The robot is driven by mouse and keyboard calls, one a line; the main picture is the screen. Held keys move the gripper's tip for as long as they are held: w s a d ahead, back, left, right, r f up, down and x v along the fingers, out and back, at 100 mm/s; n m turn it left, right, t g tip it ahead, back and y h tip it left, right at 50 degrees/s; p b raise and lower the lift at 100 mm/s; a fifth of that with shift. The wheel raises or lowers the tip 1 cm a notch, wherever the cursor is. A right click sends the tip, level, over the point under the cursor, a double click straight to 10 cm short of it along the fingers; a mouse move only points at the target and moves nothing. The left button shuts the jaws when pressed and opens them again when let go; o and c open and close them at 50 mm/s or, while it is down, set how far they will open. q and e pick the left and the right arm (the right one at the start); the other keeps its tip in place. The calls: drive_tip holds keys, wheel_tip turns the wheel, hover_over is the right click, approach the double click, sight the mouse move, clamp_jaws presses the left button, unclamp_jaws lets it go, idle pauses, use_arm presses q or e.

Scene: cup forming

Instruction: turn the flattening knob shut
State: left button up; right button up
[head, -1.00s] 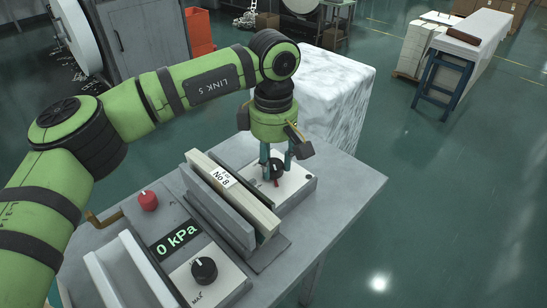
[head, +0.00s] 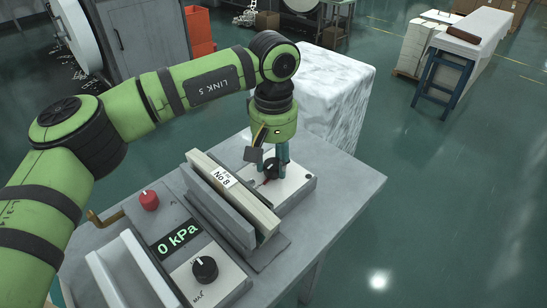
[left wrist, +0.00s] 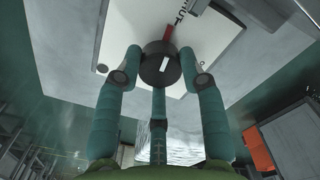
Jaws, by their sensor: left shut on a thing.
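A black round knob (head: 271,168) stands on a white panel (head: 299,181) at the far right end of the grey bench. My left gripper (head: 271,166) points down over it and is shut on it. In the left wrist view the fingers surround the black knob (left wrist: 161,66). Its white line points up, roughly toward a red mark (left wrist: 169,33) on the white panel (left wrist: 100,38). Dark lettering beside that mark is partly cut off. My right gripper is not in view.
A pale board labelled No 8 (head: 221,178) stands upright beside the panel. Nearer are a red knob (head: 149,200), a display reading 0 kPa (head: 177,240) and another black knob (head: 204,269). A wrapped white block (head: 335,95) stands behind the bench.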

sight(274, 164)
use_arm(q)
drive_tip(key=shift+s+f+m, duration=0.1)
drive_tip(key=shift+f+m, duration=0.05)
drive_tip(key=shift+m, duration=0.45)
drive_tip(key=o, duration=1.2)
drive_tip(key=shift+c, duration=0.2)
wheel_tip(274, 164, up, 12)
